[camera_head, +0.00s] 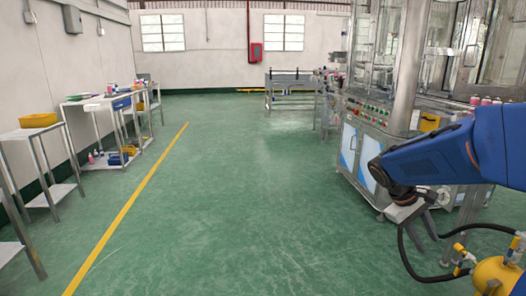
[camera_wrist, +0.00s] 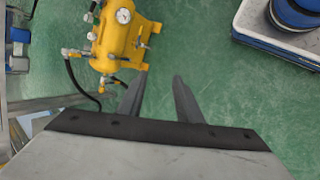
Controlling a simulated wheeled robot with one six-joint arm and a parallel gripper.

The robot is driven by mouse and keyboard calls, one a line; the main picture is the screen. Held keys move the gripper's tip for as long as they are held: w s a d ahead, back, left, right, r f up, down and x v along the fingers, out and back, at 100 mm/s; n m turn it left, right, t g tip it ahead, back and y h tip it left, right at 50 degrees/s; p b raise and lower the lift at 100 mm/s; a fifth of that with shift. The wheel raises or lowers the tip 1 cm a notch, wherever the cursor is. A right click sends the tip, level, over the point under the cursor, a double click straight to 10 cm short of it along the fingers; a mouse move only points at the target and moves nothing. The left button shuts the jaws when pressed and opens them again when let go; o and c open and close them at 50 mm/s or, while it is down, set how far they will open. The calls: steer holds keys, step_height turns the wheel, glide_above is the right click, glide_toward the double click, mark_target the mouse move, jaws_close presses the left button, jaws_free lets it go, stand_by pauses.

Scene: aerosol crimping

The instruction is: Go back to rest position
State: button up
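My gripper (camera_wrist: 159,90) shows in the wrist view with two dark fingers apart. Nothing is between them, only green floor beyond. In the head view my blue arm comes in from the right edge and ends in the gripper (camera_head: 414,222), which hangs low in front of the steel machine (camera_head: 365,150). A yellow tank (camera_wrist: 121,38) with a gauge and hoses stands beyond the fingers in the wrist view. It also shows at the lower right of the head view (camera_head: 497,277), below my arm.
The steel machine with its button panel (camera_head: 368,112) fills the right side. Tables (camera_head: 40,133) with a yellow bin (camera_head: 38,120) line the left wall. A steel bench (camera_head: 291,88) stands at the back. The green floor between is clear, with a yellow line (camera_head: 130,206).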

steer(key=s+a+m+t+y, duration=0.2)
steer(key=s+a+t+y, duration=0.4)
steer(key=s+a, duration=1.2)
steer(key=shift+a+f, duration=0.15)
steer(key=shift+a, duration=0.35)
steer(key=shift+d, duration=0.1)
